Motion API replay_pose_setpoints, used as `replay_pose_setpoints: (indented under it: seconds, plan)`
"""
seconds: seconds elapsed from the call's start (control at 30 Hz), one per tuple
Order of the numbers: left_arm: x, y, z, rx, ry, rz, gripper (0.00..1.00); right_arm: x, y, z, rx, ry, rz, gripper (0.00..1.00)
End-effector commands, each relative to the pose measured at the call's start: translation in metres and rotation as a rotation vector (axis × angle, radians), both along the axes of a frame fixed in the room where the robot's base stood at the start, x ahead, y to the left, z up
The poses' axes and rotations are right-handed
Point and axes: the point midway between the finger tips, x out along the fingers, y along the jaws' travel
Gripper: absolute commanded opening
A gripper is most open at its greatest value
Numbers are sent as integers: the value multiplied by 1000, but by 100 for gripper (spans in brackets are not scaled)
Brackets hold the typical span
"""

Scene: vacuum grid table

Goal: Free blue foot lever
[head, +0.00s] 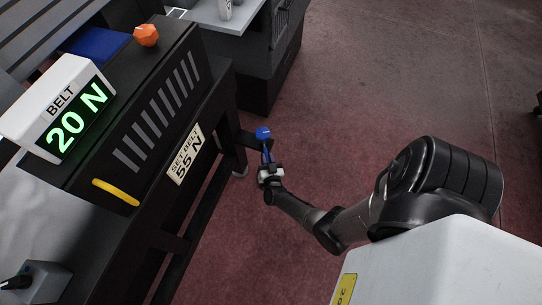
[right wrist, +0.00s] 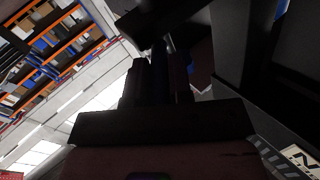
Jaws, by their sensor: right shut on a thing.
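The blue foot lever (head: 264,133) shows in the head view as a round blue knob on a blue stem, low beside the black machine's right side. My right gripper (head: 268,167) is shut on its stem, just below the knob in the picture. In the right wrist view, the dark fingers (right wrist: 160,90) close around a dark bluish piece; the shade hides the exact contact. My left gripper is not in view.
The black machine (head: 125,150) carries a "BELT 20 N" display (head: 75,120), a "SET BELT 55 N" label (head: 185,155) and a yellow handle (head: 116,192). An orange knob (head: 146,35) sits on top. A grey-topped cabinet (head: 255,50) stands behind. Red floor (head: 350,90) is clear to the right.

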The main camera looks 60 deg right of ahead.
Motion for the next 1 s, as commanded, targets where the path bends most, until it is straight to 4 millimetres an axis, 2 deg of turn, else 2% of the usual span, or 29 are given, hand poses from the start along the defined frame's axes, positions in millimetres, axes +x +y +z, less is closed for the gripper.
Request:
replay_pose_setpoints:
  seconds: [0.4,1.0]
  plan:
    - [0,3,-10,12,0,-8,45,15,8,0,0,-2,-197,0]
    - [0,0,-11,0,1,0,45,17,9,1,-2,-3,-236,0]
